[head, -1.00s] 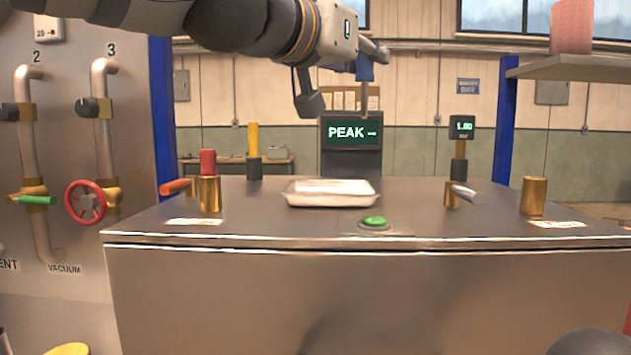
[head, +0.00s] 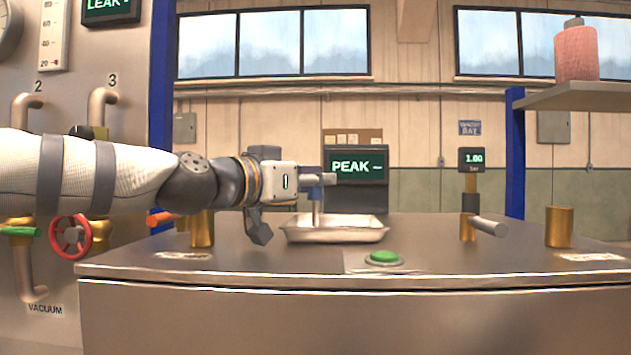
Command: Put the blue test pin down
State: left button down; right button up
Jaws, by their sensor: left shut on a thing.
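The blue test pin (head: 316,205) shows a blue top and a thin grey metal shaft and is upright. My left gripper (head: 316,180), reaching in from the left, is shut on the pin's blue top. The shaft points down at the shallow metal tray (head: 365,235) on the bench. The lower end of the shaft appears at the tray's inside; I cannot tell whether it touches the tray floor. My right gripper is not in view.
A green button (head: 384,257) sits in front of the tray. A brass cylinder (head: 559,227) and a grey-handled fitting (head: 488,226) stand to the right. The PEAK display (head: 357,166) is behind the tray. The bench between tray and fitting is clear.

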pick_arm(q)
jog(key=shift+f, duration=0.2)
jog(key=c, duration=1.5)
grip_release()
jog(key=shift+o, duration=0.2)
jog(key=shift+r, duration=0.15)
jog(key=shift+s+a+r, duration=0.1)
jog(key=shift+s+r, duration=0.05)
jog(key=shift+r, duration=0.05)
jog(key=p+v, duration=0.1)
jog(key=v, duration=1)
jog(key=shift+r, duration=0.1)
jog(key=shift+s+a, duration=0.2)
jog(key=shift+s, duration=0.1)
jog(key=shift+f, duration=0.25)
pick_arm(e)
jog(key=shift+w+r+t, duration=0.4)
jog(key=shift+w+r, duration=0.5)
